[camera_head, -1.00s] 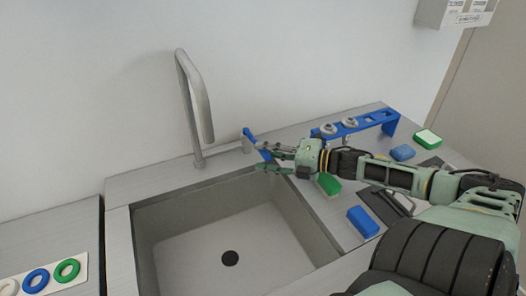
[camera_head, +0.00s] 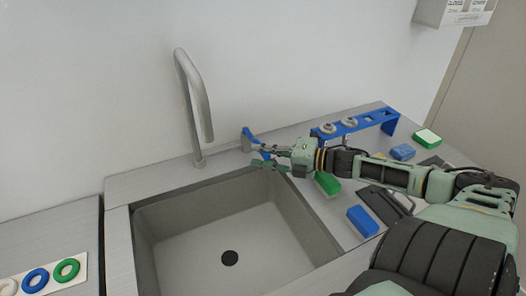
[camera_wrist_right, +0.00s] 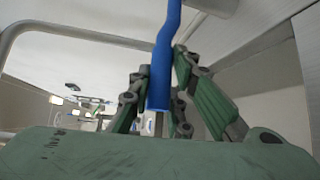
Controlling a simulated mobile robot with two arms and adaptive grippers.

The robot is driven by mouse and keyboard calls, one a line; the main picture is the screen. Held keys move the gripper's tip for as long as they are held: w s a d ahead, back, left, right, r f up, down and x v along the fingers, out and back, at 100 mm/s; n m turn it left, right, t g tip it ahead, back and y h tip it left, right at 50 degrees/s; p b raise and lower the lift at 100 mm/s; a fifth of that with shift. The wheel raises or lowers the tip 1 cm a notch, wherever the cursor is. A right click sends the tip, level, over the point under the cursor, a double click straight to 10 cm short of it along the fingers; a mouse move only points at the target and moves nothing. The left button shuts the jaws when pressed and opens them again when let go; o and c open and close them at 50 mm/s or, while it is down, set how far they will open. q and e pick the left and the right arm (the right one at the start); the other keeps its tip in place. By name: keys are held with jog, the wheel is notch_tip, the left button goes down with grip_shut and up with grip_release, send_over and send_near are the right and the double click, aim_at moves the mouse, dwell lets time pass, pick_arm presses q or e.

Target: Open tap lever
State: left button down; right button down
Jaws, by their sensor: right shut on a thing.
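The tap lever (camera_head: 249,136) is a blue handle on a grey fitting beside the steel spout (camera_head: 194,105), at the back edge of the sink. My right gripper (camera_head: 265,157) reaches it from the right and is shut on the lever's lower end. In the right wrist view the blue lever (camera_wrist_right: 160,75) runs down between the fingers of the gripper (camera_wrist_right: 158,82). The exact contact of the fingertips is partly hidden. My left gripper is not in view.
The sink basin (camera_head: 160,245) lies below and to the left of the gripper. On the right counter are a blue rack (camera_head: 372,122), a green-and-white block (camera_head: 426,138), blue sponges (camera_head: 362,221) and a green block (camera_head: 327,184). Coloured rings (camera_head: 67,270) lie at lower left.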

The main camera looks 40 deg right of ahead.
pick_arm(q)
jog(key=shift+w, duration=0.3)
pick_arm(e)
jog(key=shift+d+f+n+y+b, duration=0.2)
jog(key=shift+d+n+y+b, duration=0.25)
jog(key=shift+b, duration=0.45)
pick_arm(q)
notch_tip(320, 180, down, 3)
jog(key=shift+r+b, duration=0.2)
jog(key=shift+b, duration=0.2)
pick_arm(e)
jog(key=shift+s+d+r+n+g+y, duration=0.25)
jog(key=shift+d+n+g+y, duration=0.15)
jog(key=shift+g+y, duration=0.1)
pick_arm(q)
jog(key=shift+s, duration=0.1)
pick_arm(e)
jog(key=c, duration=1.6)
grip_release()
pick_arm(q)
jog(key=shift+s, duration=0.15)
